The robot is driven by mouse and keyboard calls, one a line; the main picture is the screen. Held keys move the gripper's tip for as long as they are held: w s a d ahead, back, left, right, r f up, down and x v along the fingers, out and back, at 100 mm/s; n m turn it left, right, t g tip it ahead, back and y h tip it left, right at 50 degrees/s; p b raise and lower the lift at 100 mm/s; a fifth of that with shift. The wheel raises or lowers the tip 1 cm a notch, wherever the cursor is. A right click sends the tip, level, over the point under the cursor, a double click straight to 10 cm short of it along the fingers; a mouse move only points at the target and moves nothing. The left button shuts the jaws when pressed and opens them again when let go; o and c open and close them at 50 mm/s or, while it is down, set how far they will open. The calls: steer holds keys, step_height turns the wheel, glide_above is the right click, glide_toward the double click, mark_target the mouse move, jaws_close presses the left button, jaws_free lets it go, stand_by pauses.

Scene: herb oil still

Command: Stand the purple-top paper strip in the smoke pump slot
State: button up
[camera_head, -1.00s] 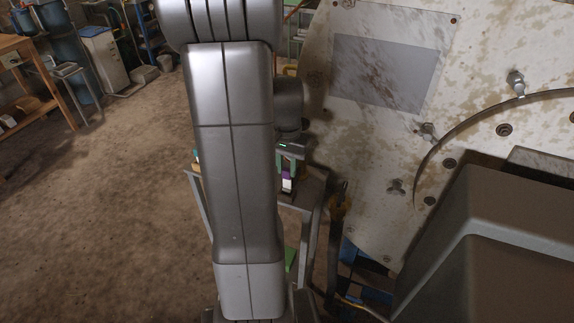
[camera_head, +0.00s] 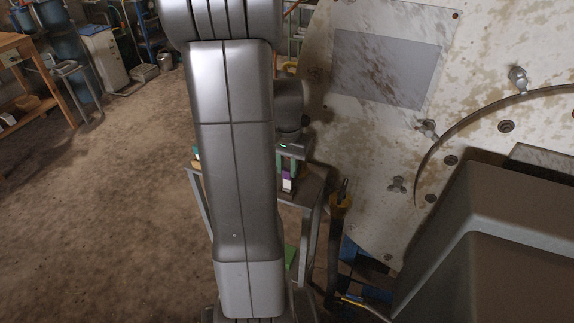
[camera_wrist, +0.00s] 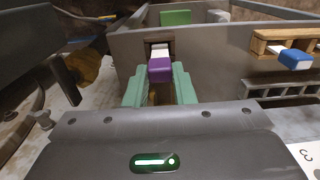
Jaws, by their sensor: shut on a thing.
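The purple-top paper strip (camera_wrist: 160,69) is between my gripper's green fingers (camera_wrist: 160,92) in the wrist view, its purple end toward the camera and a white part behind it. My gripper is shut on it. Behind the strip is a dark, wood-edged opening in a grey wall (camera_wrist: 222,42); I cannot tell whether the strip is inside it or in front of it. In the head view my gripper (camera_head: 289,166) shows small beside my arm, with the purple and white strip (camera_head: 287,180) below it. I cannot identify the smoke pump slot with certainty.
A blue-top strip (camera_wrist: 296,58) sits in a wooden holder (camera_wrist: 268,42) to the right. A green block (camera_wrist: 175,17) stands behind the grey wall. A metal stand (camera_head: 310,187) is below my gripper. A large stained panel (camera_head: 385,125) and a dark box (camera_head: 490,245) crowd the right; floor is clear left.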

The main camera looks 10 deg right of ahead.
steer(key=shift+f+b, duration=0.35)
steer(key=shift+f, duration=0.2)
steer(key=o, duration=1)
steer(key=shift+o, duration=0.2)
step_height(320, 180, up, 14)
steer(key=shift+p, duration=0.3)
steer(key=shift+f, duration=0.15)
step_height(320, 180, down, 14)
steer(key=shift+r+b, duration=0.1)
steer(key=shift+b, duration=0.2)
steer(key=shift+r, duration=0.35)
steer(key=shift+f, duration=0.15)
